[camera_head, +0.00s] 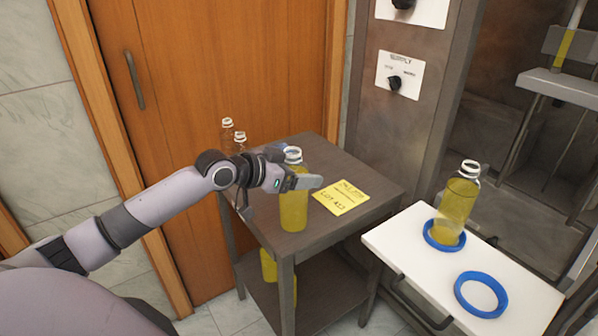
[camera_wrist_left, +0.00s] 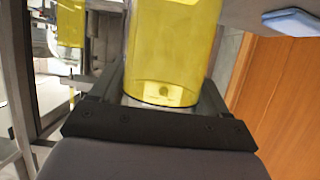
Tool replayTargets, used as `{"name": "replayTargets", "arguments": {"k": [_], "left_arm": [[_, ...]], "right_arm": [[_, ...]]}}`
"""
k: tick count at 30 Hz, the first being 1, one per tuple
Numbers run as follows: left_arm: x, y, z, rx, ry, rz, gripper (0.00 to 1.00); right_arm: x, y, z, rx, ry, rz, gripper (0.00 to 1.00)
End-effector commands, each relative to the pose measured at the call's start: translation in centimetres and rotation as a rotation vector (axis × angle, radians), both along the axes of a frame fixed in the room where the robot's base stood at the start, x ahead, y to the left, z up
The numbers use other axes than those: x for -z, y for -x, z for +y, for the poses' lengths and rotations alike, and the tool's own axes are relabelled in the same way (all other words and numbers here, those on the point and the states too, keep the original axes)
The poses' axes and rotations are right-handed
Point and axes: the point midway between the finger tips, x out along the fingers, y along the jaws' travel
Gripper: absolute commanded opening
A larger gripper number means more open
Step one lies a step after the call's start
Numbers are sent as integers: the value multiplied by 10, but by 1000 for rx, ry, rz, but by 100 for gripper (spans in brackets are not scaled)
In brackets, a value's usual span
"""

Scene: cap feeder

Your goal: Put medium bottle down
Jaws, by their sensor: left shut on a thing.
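In the head view, a yellow-filled bottle (camera_head: 294,204) with a clear neck is upright at the front of the dark side table (camera_head: 336,227). My left gripper (camera_head: 300,182) reaches in from the left and is shut on this bottle at its upper part. In the left wrist view the yellow bottle (camera_wrist_left: 172,50) fills the middle, between the fingers of the left gripper (camera_wrist_left: 160,105). I cannot tell whether its base touches the tabletop. My right gripper does not show.
A yellow lot card (camera_head: 342,197) lies on the table to the right of the bottle. Clear bottles (camera_head: 240,142) stand at the back left. Another yellow bottle (camera_head: 456,208) stands in a blue ring on the white shelf (camera_head: 400,238), beside an empty blue ring (camera_head: 481,311). Yellow items (camera_head: 269,265) are on the lower shelf.

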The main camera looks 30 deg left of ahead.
Motion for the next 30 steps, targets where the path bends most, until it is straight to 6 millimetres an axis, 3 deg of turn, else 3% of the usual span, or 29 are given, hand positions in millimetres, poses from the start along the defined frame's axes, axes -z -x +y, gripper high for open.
{"name": "replayTargets", "arguments": {"k": [2, 3, 5, 16, 30], "left_arm": [[0, -1, 0, -1, 1, -5, 0], [2, 0, 0, 0, 0, 1, 82], [2, 0, 0, 0, 0, 1, 100], [-2, 4, 3, -1, 0, 1, 100], [-24, 55, 23, 1, -4, 3, 100]], "right_arm": [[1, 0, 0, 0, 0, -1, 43], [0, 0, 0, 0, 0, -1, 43], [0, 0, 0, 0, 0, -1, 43], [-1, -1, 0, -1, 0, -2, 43], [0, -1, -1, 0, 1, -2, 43]]}}
